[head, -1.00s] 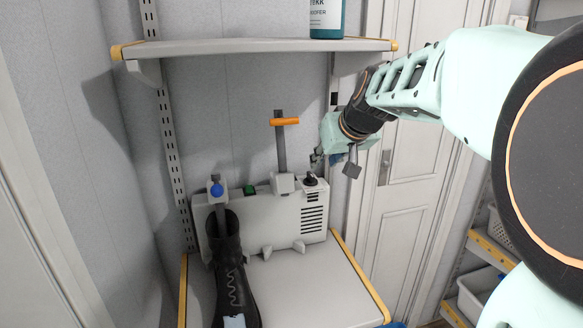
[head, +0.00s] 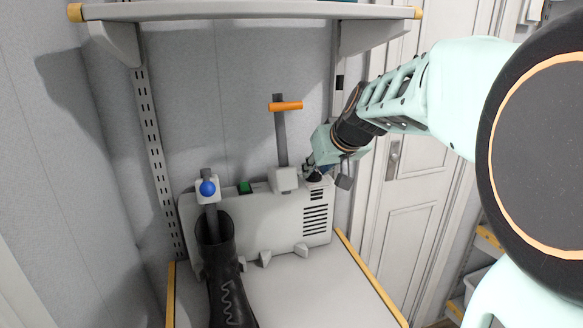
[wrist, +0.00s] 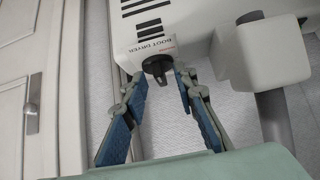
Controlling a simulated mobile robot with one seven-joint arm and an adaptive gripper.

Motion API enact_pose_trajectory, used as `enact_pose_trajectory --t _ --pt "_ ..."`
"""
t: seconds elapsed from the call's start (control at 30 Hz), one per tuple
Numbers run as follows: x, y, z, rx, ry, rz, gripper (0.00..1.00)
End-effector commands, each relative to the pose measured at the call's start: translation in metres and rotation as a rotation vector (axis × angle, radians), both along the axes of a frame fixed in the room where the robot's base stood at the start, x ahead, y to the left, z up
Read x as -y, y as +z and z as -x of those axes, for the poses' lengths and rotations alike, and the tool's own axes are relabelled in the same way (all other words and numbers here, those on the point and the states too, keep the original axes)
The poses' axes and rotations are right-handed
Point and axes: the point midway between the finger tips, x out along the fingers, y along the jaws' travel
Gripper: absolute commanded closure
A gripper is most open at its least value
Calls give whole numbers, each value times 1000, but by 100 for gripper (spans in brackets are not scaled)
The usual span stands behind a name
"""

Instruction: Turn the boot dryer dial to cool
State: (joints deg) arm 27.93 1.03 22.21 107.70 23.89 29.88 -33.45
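The white boot dryer (head: 278,225) stands on a shelf against the wall, with a vent grille at its right front. Its dark dial (head: 314,177) is on top at the right end, partly hidden by my gripper in the head view. In the wrist view the dial (wrist: 157,68) shows a black pointer-like knob beside the "BOOT DRYER" label (wrist: 154,40). My gripper (wrist: 160,79) is open, with one blue-padded finger on each side of the dial. Small gaps seem to remain; I cannot tell whether either tip touches. In the head view my gripper (head: 314,167) is right over the dial.
A black boot (head: 228,275) hangs on the left post, near a blue knob (head: 208,188). An orange-topped post (head: 283,106) rises just left of my gripper. A green button (head: 245,187) is on top. A shelf (head: 240,11) spans above.

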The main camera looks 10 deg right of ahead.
Motion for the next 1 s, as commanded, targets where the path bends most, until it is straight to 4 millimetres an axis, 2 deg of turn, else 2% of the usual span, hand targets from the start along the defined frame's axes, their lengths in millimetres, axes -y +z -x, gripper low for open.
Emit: enact_pose_trajectory --t 0.27,0.5,1.0 --pt "0 0 0 1 0 0 75" --pt "0 0 0 1 0 0 100" --pt "2 -4 -1 2 54 -1 100"
